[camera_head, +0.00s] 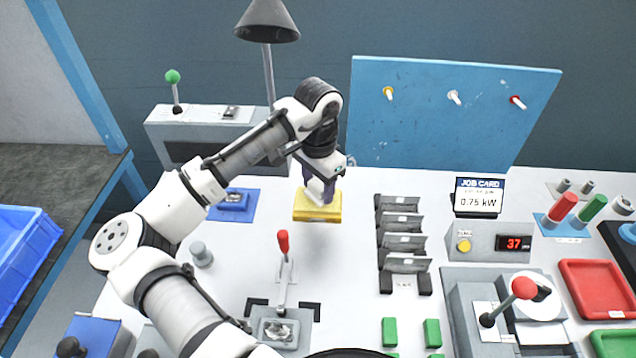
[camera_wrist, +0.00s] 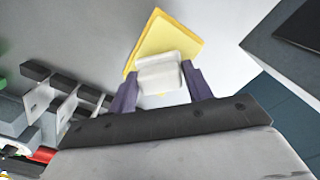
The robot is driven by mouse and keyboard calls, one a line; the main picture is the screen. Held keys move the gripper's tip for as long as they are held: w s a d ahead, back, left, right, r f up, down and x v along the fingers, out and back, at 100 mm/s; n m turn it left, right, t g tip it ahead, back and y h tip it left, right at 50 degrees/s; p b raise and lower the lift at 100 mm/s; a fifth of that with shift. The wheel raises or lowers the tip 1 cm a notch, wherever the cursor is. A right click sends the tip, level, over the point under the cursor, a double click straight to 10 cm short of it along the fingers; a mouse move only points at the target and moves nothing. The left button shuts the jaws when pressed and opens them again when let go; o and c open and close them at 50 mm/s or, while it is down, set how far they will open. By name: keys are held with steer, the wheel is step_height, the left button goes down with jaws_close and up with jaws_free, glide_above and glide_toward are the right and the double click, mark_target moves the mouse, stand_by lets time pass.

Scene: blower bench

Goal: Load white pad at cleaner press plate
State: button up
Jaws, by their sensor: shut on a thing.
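My gripper (camera_head: 320,188) is low over the yellow block or tray (camera_head: 317,213) on the bench, left of centre. In the wrist view, the purple fingers (camera_wrist: 160,88) are shut on a small white pad (camera_wrist: 160,73). The yellow piece (camera_wrist: 172,38) lies just beyond the pad; I cannot tell whether they touch. No label marks the cleaner press plate. A red-handled lever device (camera_head: 283,243) with a grey plate (camera_head: 278,331) stands nearer the front.
A blue tray (camera_head: 235,201) sits left of the yellow piece, and a grey cylinder (camera_head: 201,254) in front of it. A rack of dark slots (camera_head: 403,243) stands to the right. A red-knobbed machine (camera_head: 523,288) and red tray (camera_head: 598,288) are farther right. Bench between yellow piece and rack is clear.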

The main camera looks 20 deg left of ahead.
mark_target(318, 184)
steer(key=shift+f, duration=0.9)
stand_by(1.8)
step_height(318, 184, up, 7)
steer(key=p, duration=0.6)
steer(key=shift+r, duration=0.1)
stand_by(0.7)
